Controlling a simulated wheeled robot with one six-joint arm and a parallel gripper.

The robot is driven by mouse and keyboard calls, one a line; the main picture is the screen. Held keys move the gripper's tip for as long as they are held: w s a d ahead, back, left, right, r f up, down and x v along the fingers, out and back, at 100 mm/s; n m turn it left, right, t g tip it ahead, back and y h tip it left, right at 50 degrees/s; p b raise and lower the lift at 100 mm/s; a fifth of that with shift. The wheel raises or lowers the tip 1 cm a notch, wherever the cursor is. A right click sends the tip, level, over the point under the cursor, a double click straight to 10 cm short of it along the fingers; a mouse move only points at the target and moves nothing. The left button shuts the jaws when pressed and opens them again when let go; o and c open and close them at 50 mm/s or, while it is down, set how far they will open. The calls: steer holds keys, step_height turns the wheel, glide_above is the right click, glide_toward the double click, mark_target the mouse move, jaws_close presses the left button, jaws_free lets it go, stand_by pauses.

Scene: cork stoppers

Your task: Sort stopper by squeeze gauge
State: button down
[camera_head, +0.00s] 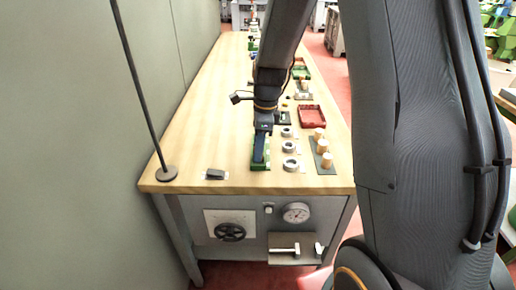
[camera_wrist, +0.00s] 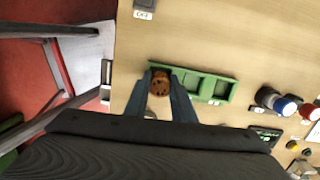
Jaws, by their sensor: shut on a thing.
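In the wrist view, my gripper (camera_wrist: 163,98) has its two blue fingers shut on a brown speckled cork stopper (camera_wrist: 160,82). The stopper is at the left end compartment of a green tray (camera_wrist: 234,92); I cannot tell whether it touches the bottom. The other compartments look empty. In the head view, my gripper (camera_head: 261,158) points down into the near green tray (camera_head: 254,167) and hides the stopper. Several pale cork stoppers (camera_head: 327,160) stand on a dark mat (camera_head: 327,171) to the right.
Several grey rings (camera_head: 291,165) lie between the green tray and the mat. A red tray (camera_head: 312,124) and another green tray (camera_head: 302,76) are farther back. A dark block (camera_head: 215,174) and a pole base (camera_head: 167,173) are at left. A dial (camera_head: 296,213) is on the bench front.

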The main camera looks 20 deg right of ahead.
steer(key=shift+f, duration=0.7)
stand_by(0.9)
